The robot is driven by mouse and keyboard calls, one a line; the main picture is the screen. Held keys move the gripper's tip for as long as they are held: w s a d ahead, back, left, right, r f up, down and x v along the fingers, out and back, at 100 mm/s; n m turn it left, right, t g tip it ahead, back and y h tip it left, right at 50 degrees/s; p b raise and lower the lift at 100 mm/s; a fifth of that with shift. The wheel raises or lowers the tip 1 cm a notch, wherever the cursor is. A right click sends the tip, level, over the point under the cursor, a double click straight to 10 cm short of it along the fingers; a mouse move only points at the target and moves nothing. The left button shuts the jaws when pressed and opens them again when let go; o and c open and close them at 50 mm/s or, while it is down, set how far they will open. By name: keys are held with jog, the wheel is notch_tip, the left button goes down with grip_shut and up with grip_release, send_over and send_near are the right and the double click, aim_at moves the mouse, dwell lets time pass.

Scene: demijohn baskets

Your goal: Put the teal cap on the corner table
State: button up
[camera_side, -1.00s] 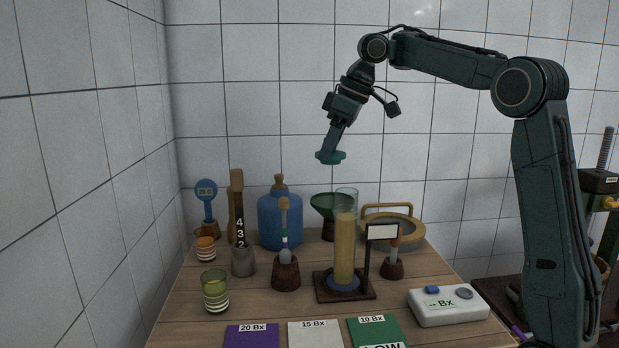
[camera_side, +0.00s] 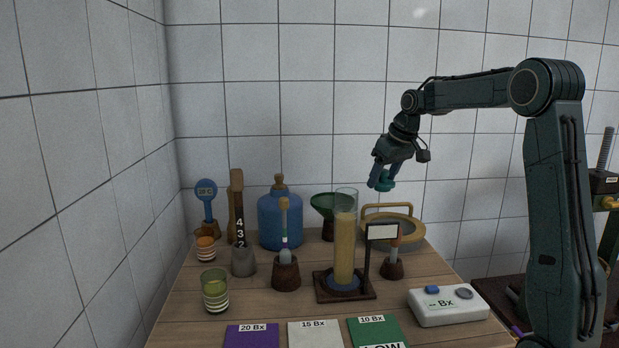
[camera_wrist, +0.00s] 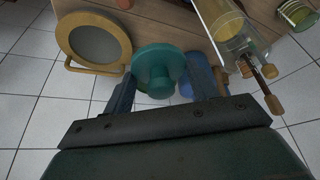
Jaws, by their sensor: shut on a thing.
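My gripper (camera_side: 382,180) is shut on the teal cap (camera_side: 388,185), in the air above the back right of the wooden table (camera_side: 240,302). In the wrist view the teal cap (camera_wrist: 158,62) is a round, flanged piece with a narrower stub, set between the two fingers of my gripper (camera_wrist: 160,88). The wooden table stands in the corner of the tiled walls and is the likely corner table. Its edge also shows in the wrist view (camera_wrist: 160,15).
A round sieve-like frame with a handle (camera_side: 416,223) lies below the gripper. A cylinder (camera_side: 344,250), a green funnel (camera_side: 328,206), a blue bottle (camera_side: 280,220) and a white meter (camera_side: 448,306) crowd the table. Small bare patches show at front left and right of the cylinder.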

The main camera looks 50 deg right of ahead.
jog(key=s+d+f+m+h, duration=0.1)
jog(key=s+d+f+m, duration=0.3)
jog(key=s+d+f, duration=0.45)
notch_tip(320, 180, down, 4)
jog(key=s, duration=0.1)
jog(key=shift+a+f+n+y, duration=0.35)
jog(key=shift+a+f+n, duration=0.7)
jog(key=shift+a+f, duration=0.65)
jog(key=shift+a+f+n+y, duration=0.3)
jog(key=shift+a+f+n, duration=0.9)
jog(key=shift+a, duration=0.85)
jog(key=shift+a+f+n+y, duration=0.35)
jog(key=shift+a+f+n, duration=0.6)
jog(key=shift+a+f, duration=0.8)
jog(key=shift+a+r, duration=0.1)
jog(key=shift+a, duration=0.05)
jog(key=shift+f, duration=1.95)
